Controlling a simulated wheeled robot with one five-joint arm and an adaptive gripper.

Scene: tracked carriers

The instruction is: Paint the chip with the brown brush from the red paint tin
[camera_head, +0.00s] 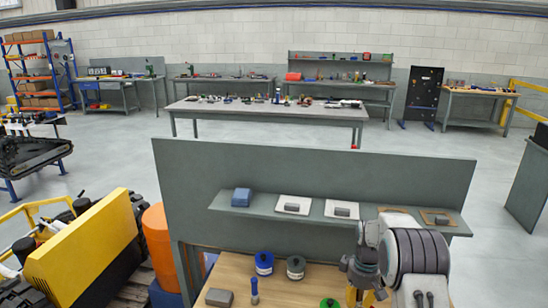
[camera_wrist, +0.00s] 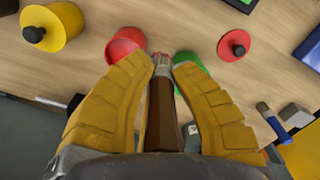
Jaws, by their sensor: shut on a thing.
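My gripper (camera_wrist: 162,68) is shut on the brown brush (camera_wrist: 161,112), held between its yellow fingers with the bristles pointing away from my wrist. The bristle end looks reddish and is near the red paint tin (camera_wrist: 125,44), which is partly hidden by the left finger. I cannot tell if they touch. A red lid (camera_wrist: 235,45) with a black knob lies apart to the right. In the head view my gripper (camera_head: 362,292) is low over the bench's right part; the brush is hidden there. White panels (camera_head: 293,205) with grey blocks are on the shelf; I cannot tell which thing is the chip.
A green tin (camera_wrist: 192,66) is close beside the right finger. A yellow tin (camera_wrist: 55,28) with a knobbed lid is at left. Blue (camera_head: 264,263) and grey (camera_head: 296,267) tins, a blue brush (camera_head: 254,291) and a grey block (camera_head: 219,297) stand on the wooden bench. A shelf (camera_head: 250,211) runs behind.

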